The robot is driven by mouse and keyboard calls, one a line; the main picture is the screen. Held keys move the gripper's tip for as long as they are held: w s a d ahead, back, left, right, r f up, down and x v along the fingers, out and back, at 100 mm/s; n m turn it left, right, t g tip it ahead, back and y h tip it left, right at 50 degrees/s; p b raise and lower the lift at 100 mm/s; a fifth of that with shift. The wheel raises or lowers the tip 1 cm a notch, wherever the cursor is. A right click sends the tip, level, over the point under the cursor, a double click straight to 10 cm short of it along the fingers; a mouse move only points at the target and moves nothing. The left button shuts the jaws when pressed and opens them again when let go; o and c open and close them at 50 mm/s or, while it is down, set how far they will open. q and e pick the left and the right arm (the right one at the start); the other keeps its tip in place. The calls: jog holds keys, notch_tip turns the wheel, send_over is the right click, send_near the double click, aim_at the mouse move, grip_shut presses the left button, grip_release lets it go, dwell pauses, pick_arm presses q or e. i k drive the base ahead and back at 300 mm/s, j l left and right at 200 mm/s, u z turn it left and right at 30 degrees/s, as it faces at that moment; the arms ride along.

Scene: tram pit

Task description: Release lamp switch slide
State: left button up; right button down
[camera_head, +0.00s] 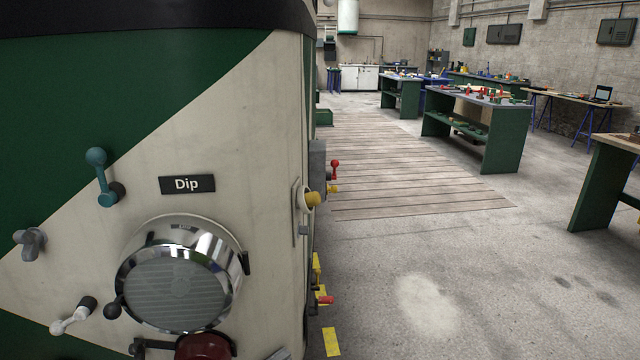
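A round chrome lamp (180,282) with ribbed glass is on the cream and green tram front (250,120). A black label reading "Dip" (187,184) is above it. A teal lever (98,170) points upward at the label's left. A white-handled lever (68,322) is tilted at the lamp's lower left, and a small black knob (113,311) is by the lamp's rim. A grey knob (31,242) is at the far left. I cannot tell which part is the lamp switch slide. Neither gripper is in view.
A yellow knob (313,199) and a red-topped lever (335,168) stick out at the tram's right edge. A dark red round part (205,347) is cut off below the lamp. Workbenches (480,115) stand farther back. The concrete floor (450,260) at right is clear.

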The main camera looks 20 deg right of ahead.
aim_at(333, 189)
jog(key=l+z, duration=0.15)
jog(key=l, duration=0.45)
jog(key=i+l+z, duration=0.2)
jog(key=l, duration=0.35)
jog(key=i+l+z, duration=0.35)
jog(key=i, duration=0.25)
jog(key=i+l+z, duration=0.35)
jog(key=i, duration=0.3)
jog(key=i+z, duration=0.35)
jog(key=i, duration=0.3)
jog(key=i+l+u, duration=0.1)
jog(key=i+u, duration=0.3)
jog(key=i+l+u, duration=0.25)
jog(key=i+u, duration=0.15)
jog(key=i, duration=0.15)
jog(key=i+l+u, duration=0.4)
